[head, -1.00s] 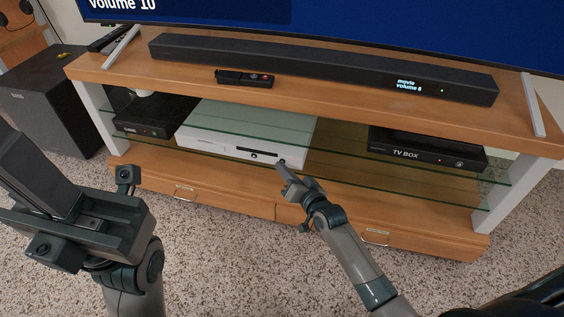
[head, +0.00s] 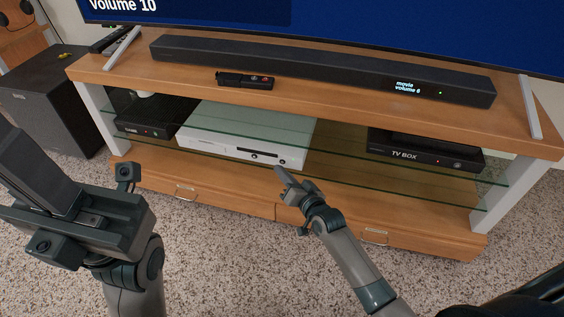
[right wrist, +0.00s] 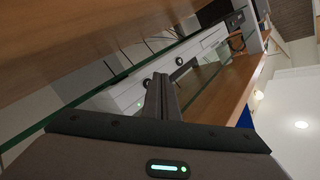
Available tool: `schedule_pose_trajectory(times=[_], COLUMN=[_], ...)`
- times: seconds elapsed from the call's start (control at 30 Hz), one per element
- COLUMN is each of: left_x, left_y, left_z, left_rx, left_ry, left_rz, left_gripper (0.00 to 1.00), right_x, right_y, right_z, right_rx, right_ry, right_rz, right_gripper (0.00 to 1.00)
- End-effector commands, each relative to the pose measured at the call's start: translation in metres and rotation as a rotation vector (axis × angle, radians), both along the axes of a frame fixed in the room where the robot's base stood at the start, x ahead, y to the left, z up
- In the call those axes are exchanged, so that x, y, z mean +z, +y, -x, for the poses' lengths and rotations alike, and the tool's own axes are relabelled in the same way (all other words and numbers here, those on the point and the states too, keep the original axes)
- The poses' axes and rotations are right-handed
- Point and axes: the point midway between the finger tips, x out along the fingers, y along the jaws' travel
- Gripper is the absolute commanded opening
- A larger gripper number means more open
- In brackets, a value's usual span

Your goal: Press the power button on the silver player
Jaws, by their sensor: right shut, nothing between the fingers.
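The silver player (head: 225,151) sits on the glass shelf of the wooden stand, with a dark slot and a small round button (head: 282,162) near the right end of its front. In the right wrist view the player's front (right wrist: 208,43) runs diagonally, with a dark round button (right wrist: 180,61) on it. My right gripper (head: 279,170) is shut and empty, its tip just below and in front of the button, seemingly apart from it. Its closed fingers (right wrist: 161,96) point at the player in the right wrist view.
A black box (head: 145,127) is left of the player and a TV box (head: 425,154) is right of it. A dark speaker (head: 45,105) stands at the left. Carpet in front is clear.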

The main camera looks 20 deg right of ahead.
Motion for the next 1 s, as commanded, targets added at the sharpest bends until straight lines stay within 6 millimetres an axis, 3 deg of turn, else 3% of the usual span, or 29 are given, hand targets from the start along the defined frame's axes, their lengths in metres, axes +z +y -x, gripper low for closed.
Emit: schedule_pose_trajectory(times=[0.27,1.0], left_x=[0.006,0.037], left_y=[0.0,0.0], left_z=[0.0,0.0], left_rx=[0.0,0.0], left_ry=[0.0,0.0], left_rz=[0.0,0.0], left_gripper=[0.0,0.0], right_x=[0.001,0.001], right_y=[0.004,0.034], right_z=[0.006,0.05], right_rx=[0.0,0.0], right_ry=[0.001,0.0], right_rz=[-0.001,-0.001], right_gripper=[0.0,0.0])
